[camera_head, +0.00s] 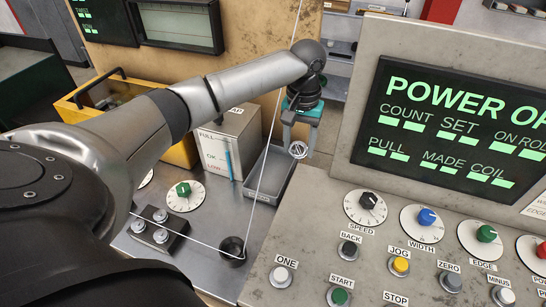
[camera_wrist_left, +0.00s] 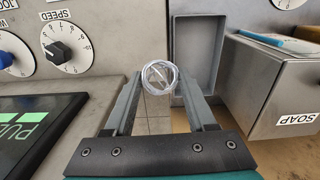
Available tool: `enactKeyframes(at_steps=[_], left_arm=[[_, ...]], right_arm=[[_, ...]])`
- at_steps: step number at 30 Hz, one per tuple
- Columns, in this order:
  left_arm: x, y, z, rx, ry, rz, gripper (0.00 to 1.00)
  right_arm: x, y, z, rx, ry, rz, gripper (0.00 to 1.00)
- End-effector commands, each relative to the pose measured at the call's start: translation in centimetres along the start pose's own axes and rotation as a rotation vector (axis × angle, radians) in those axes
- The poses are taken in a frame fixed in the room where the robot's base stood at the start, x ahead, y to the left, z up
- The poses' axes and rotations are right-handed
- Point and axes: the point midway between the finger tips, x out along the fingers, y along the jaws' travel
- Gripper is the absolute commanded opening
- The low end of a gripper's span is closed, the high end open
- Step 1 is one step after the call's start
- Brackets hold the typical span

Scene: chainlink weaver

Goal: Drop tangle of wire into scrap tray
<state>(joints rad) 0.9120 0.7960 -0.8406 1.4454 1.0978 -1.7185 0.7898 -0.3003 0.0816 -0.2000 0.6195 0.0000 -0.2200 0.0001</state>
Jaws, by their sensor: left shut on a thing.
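The tangle of wire (camera_head: 298,150) is a small, pale, silvery coil. My left gripper (camera_head: 299,138), with a teal body, is shut on it. In the left wrist view the tangle (camera_wrist_left: 160,77) sits between the two fingertips (camera_wrist_left: 161,84) of this gripper. The scrap tray (camera_head: 272,172) is a shallow grey rectangular tray and looks empty. In the head view the tangle appears at the tray's far right corner. In the left wrist view the tray (camera_wrist_left: 198,48) shows just beyond the tangle, to its right. The height of the tangle above the tray is unclear. My right gripper is out of view.
A soap box (camera_head: 228,145) with a level label stands left of the tray; its side reads SOAP in the wrist view. A white wire (camera_head: 265,145) runs taut down to a black roller (camera_head: 232,250). A control panel (camera_head: 420,230) rises at right. A yellow bin (camera_head: 180,150) stands at left.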

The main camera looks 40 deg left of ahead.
Motion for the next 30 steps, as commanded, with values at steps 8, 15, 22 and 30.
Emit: enactKeyframes(at_steps=[8,15,22,30], left_arm=[[0.3,-6.9,-2.6,-0.108,-0.004,-0.002,0.03],[1.0,-9.6,-3.0,-0.138,-0.001,0.000,0.03],[1.9,-9.7,-3.1,-0.139,0.000,0.001,0.03],[4.0,-9.7,-3.1,-0.138,0.001,0.000,0.03]], right_arm=[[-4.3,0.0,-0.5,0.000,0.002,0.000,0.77],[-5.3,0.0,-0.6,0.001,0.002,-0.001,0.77],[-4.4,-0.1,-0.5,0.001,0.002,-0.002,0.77],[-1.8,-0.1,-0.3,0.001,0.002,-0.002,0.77]])
